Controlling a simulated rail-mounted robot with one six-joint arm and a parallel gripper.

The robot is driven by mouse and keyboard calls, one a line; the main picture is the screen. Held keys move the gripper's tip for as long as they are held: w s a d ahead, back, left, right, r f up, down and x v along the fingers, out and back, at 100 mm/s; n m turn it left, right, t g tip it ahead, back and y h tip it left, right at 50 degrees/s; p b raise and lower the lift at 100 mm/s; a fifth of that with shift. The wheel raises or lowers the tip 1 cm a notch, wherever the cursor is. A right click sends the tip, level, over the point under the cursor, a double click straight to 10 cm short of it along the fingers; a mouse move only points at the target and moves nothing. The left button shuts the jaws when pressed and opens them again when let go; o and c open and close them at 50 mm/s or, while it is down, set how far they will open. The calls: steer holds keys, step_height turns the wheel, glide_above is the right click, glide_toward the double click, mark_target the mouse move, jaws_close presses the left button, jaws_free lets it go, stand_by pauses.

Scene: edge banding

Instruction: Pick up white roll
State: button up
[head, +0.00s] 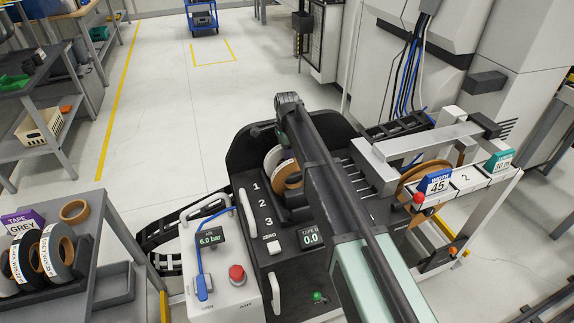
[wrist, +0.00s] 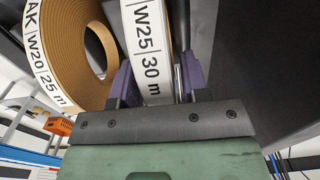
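In the wrist view, a white-labelled roll (wrist: 150,50) printed "W25 30 m" stands edge-on between the purple fingers of my gripper (wrist: 158,82). The left finger overlaps or touches the roll's left edge. A narrow grey strip shows between the roll and the right finger, so I cannot tell whether the fingers press on it. In the head view, my arm crosses the centre and hides my gripper. A roll with a pale side (head: 272,160) and a brown roll (head: 292,180) show just left of the arm.
A tan oak roll (wrist: 88,45) marked "W20 25 m" stands close left of my gripper. In the head view, a grey shelf (head: 110,285) holds several rolls at lower left. A machine panel numbered 1, 2, 3 (head: 262,205) and a red button (head: 237,273) lie left of my arm.

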jaws_close()
